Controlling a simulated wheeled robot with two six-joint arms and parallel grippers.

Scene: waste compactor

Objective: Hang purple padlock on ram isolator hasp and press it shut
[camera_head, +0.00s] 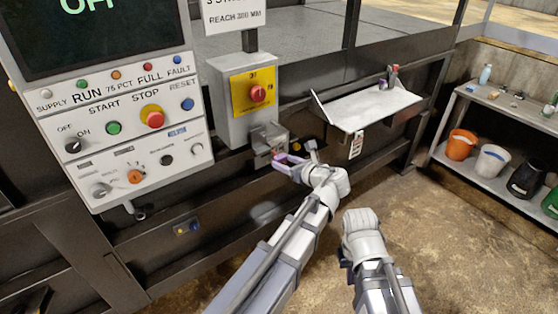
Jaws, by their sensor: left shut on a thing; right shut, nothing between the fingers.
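My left gripper (289,160) is shut on a small purple thing, which looks like the purple padlock (281,158). The fingers hide much of it. It is just below and in front of a clear or grey bracket (268,138) on the grey isolator box (240,115), which looks like the hasp. I cannot tell whether the shackle passes through the hasp or whether the padlock is shut. The isolator box has a yellow plate with a red knob (258,95). My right gripper (346,262) is low over the floor, shut and empty, apart from everything; its fingers are mostly hidden.
A control panel (125,125) with buttons stands at the left. A white shelf (365,108) juts out right of the isolator, with small red and purple items (393,77) at its back and a tag (356,145) hanging below. A rack (480,165) with buckets stands at the right.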

